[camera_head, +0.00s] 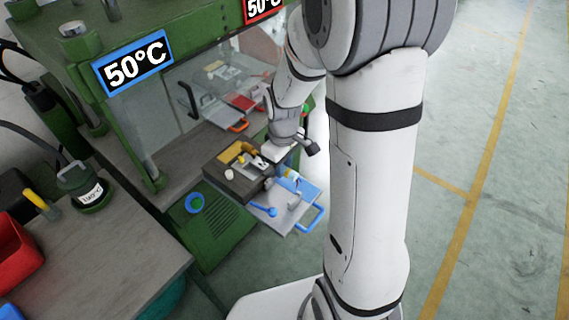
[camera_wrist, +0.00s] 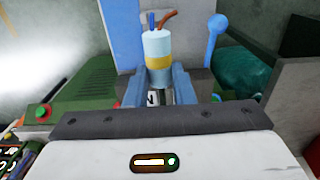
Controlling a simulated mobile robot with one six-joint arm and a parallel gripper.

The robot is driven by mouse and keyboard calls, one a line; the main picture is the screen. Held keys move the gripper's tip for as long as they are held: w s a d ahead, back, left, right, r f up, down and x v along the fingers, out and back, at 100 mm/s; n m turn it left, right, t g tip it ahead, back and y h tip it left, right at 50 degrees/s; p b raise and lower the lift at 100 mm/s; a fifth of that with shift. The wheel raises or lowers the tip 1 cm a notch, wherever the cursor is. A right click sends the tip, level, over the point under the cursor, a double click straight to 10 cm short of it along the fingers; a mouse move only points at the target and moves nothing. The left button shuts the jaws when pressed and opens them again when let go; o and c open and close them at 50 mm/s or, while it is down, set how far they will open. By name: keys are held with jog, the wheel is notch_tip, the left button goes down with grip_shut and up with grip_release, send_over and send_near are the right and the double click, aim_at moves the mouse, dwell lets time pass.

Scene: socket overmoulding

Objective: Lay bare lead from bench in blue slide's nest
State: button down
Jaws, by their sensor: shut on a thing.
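The bare lead (camera_wrist: 158,48) shows in the wrist view as a pale cylinder with a yellow band, with blue and brown wires standing up from it. My gripper (camera_wrist: 160,92) is shut on it, one finger on each side. The blue slide (camera_head: 278,216) is drawn out at the press front in the head view, with a blue handle and a blue-knobbed lever. My gripper (camera_head: 284,160) is close above its inner end. In the wrist view the blue slide (camera_wrist: 192,38) lies behind the lead. The nest cannot be made out; contact with it cannot be told.
The green press carries a blue 50°C sign (camera_head: 133,64). A second slide with a red block (camera_head: 245,103) and orange handle sits farther back. A grey bench (camera_head: 90,250) at lower left holds a dark green pot (camera_head: 82,188) and a red bin (camera_head: 15,257). Floor at right is clear.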

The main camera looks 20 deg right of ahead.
jog(key=shift+f, duration=0.15)
jog(key=shift+f+b, duration=3.45)
jog(key=shift+f, duration=0.65)
jog(key=c, duration=1.2)
grip_release()
jog(key=shift+o, duration=0.2)
jog(key=shift+r, duration=3.95)
jog(key=shift+s+r, duration=0.1)
jog(key=s+r+m+t, duration=0.2)
jog(key=s+r+m, duration=0.5)
jog(key=s, duration=0.7)
notch_tip(320, 180, up, 2)
jog(key=shift+d+r+t, duration=0.1)
jog(key=shift+d+t, duration=0.3)
